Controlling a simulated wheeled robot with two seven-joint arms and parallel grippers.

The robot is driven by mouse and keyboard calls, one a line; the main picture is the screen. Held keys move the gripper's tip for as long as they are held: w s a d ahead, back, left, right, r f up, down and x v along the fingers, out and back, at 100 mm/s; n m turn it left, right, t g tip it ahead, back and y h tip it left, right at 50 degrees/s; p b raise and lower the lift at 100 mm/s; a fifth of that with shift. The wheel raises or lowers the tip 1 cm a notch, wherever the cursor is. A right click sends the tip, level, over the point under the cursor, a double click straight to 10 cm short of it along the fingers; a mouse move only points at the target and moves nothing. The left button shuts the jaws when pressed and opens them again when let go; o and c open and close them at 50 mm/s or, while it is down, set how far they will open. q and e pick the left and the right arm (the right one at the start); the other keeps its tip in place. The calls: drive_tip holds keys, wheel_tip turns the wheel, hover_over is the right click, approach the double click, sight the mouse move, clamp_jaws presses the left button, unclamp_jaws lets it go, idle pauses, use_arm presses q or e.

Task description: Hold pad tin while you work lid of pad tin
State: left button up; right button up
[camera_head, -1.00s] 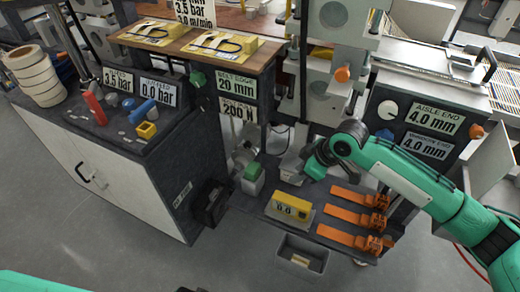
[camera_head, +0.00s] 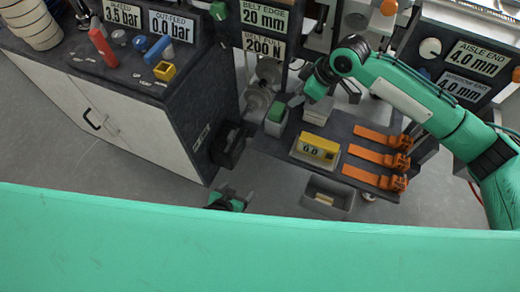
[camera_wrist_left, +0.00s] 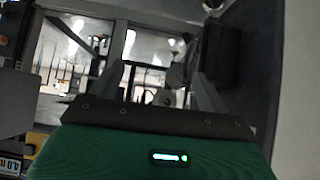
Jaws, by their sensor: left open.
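No label names the pad tin; a small pale box with a green top (camera_head: 277,118) on the low dark shelf may be it, but I cannot be sure. Its top appears to be on. My right gripper (camera_head: 297,99) hangs just right of that box, near its top; its fingers are too small to read, and I cannot tell whether it touches. My left gripper (camera_head: 228,203) is low over the floor, left of the shelf, partly hidden by my green arm. In the left wrist view its two grey fingers (camera_wrist_left: 162,88) are apart with nothing held between them.
A pale box (camera_head: 319,112), a yellow gauge block (camera_head: 318,148) and several orange clamps (camera_head: 375,158) share the shelf (camera_head: 345,125). A grey bin (camera_head: 328,197) is below. A black box (camera_head: 230,145) juts from the cabinet (camera_head: 130,125).

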use_arm(q)
drive_tip(key=w+d+r+t+h, duration=0.1)
drive_tip(key=w+d+r+t, duration=0.25)
drive_tip(key=r, duration=0.35)
drive_tip(key=t+h, duration=0.1)
drive_tip(key=t, duration=0.4)
approach(276, 120)
wheel_tip(276, 120, down, 3)
drive_tip(key=shift+g, duration=0.25)
drive_tip(key=x, duration=1.2)
drive_tip(key=shift+w+a+f, duration=0.15)
drive_tip(key=shift+w+a, duration=0.1)
drive_tip(key=shift+w, duration=0.15)
drive_tip(key=shift+c, duration=0.2)
drive_tip(key=c, duration=1.4)
